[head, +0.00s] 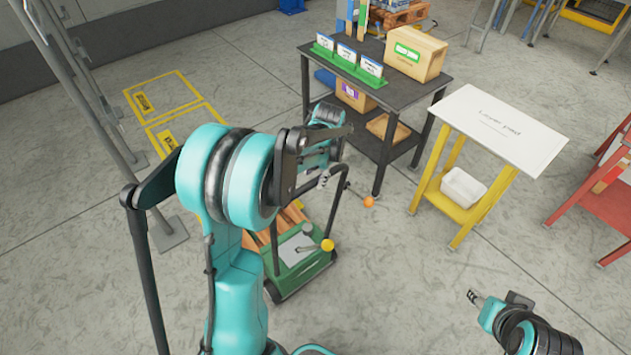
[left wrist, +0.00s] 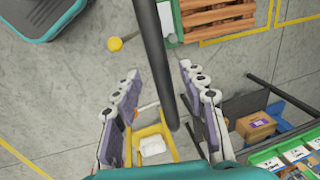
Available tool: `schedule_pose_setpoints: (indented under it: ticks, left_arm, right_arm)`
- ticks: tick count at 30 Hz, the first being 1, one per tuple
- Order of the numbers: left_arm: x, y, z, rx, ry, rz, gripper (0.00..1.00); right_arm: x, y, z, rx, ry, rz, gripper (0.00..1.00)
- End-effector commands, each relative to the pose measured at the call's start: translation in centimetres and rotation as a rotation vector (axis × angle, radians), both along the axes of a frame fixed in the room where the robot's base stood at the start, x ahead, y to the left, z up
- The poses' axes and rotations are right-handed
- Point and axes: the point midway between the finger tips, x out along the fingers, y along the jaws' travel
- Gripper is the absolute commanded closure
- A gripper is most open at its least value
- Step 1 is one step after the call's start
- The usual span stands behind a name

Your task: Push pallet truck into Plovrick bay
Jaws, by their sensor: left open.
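The green pallet truck (head: 308,278), with wooden slats on it, stands on the floor below my left arm, partly hidden by it. It has a dark upright handle frame, a yellow knob (head: 327,245) and an orange knob (head: 368,201). My left gripper (head: 325,180) is at the handle. In the left wrist view its open fingers (left wrist: 160,105) stand on either side of the dark handle bar (left wrist: 157,60), with gaps visible. Two yellow-outlined floor bays (head: 160,75) lie beyond the truck; their labels are too small to read. My right gripper (head: 475,297) is low at right, apart from everything.
A dark table (head: 330,62) with boxes and cards stands behind the truck. A white-topped stand (head: 500,130) with yellow legs is right of it, and a red stand (head: 610,195) further right. Metal posts (head: 85,100) rise at left. Open floor lies in front of the stands.

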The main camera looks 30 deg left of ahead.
Motion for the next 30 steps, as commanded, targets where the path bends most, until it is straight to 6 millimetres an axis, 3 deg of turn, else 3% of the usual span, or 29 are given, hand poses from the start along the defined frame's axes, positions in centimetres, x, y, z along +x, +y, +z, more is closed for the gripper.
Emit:
schedule_pose_setpoints:
  ticks: [6,15,20,30]
  left_arm:
    - [0.2,0.4,-2.4,0.0,-0.001,0.001,0.58]
    - [0.2,0.5,-2.6,0.0,-0.001,0.001,0.58]
    - [0.2,0.5,-2.6,0.0,-0.001,0.0,0.97]
    - [0.4,1.0,-2.6,0.0,-0.002,0.002,1.0]
  right_arm:
    - [0.0,0.0,-0.7,0.0,0.0,0.0,0.58]
    - [0.0,0.0,-0.7,0.001,0.001,-0.001,0.58]
    - [0.0,0.0,-0.7,0.001,0.001,0.0,0.58]
    - [0.0,0.0,-0.7,0.001,0.001,0.0,0.58]
